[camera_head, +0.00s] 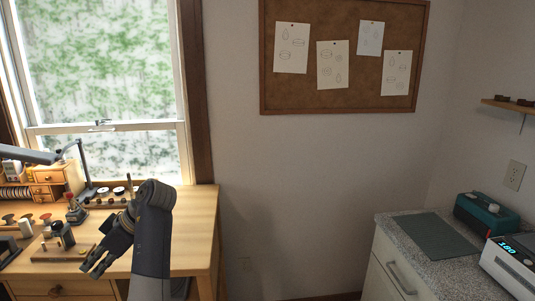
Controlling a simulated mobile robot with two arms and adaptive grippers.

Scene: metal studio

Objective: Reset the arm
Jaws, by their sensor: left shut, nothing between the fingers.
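My left arm rises from the bottom of the head view and bends over at its top, so that my left gripper (95,266) points down and to the left. The gripper shows in front of the wooden workbench (195,225). It is shut and holds nothing. The picture does not clearly show how far it is above the bench top. My right gripper is not in view.
Small tools and a lamp (82,165) crowd the bench's left part. At right, a counter (415,222) holds a dark mat (438,237), a teal device (486,215) and a white device with a display (512,262). Open floor lies between bench and counter.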

